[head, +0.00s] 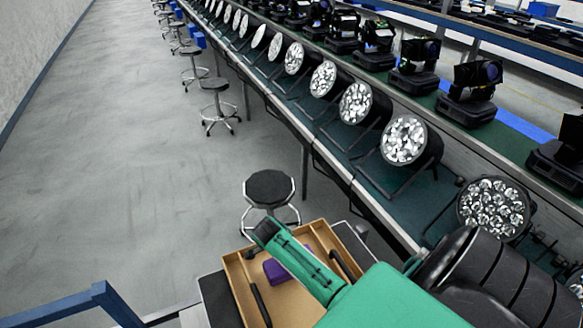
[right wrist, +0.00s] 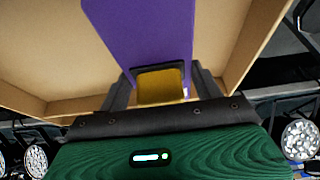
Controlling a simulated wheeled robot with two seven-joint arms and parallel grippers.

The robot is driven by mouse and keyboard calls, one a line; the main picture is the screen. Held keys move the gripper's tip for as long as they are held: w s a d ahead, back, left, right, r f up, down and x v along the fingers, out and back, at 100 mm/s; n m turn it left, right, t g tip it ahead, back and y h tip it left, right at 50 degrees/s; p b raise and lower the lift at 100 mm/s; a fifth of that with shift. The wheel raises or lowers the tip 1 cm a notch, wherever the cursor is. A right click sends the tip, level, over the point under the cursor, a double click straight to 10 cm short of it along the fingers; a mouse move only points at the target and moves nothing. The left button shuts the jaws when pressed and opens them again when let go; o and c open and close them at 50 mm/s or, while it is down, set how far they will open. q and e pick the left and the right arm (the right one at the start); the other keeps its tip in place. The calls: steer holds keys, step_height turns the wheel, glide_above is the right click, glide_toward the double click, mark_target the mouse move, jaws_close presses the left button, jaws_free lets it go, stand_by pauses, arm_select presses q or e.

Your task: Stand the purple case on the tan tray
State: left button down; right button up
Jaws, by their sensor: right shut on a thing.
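The tan tray (head: 240,284) shows at the bottom of the head view, partly covered by my green right arm. The purple case (head: 275,271) shows over the tray's inside, next to the arm; much of it is hidden there. In the right wrist view the purple case (right wrist: 150,28) rises from between the fingers of my right gripper (right wrist: 162,86), which is shut on it. A yellow patch (right wrist: 162,84) shows between the fingers. The tan tray (right wrist: 45,55) fills the view behind the case. I cannot tell whether the case touches the tray. My left gripper is not in view.
A black round stool (head: 269,188) stands just beyond the tray. A long green bench to the right holds a row of par cans (head: 404,140). Dark moving-head lights (head: 472,85) stand farther right. The grey floor at left is open.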

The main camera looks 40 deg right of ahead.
steer(key=shift+f, duration=0.35)
steer(key=shift+f, duration=0.45)
stand_by(0.4)
steer(key=o, duration=1.6)
steer(key=shift+o, duration=0.2)
steer(key=b+v, duration=0.3)
steer(key=v, duration=0.6)
steer(key=shift+f, duration=0.1)
steer(key=p+v, duration=0.1)
steer(key=v, duration=0.4)
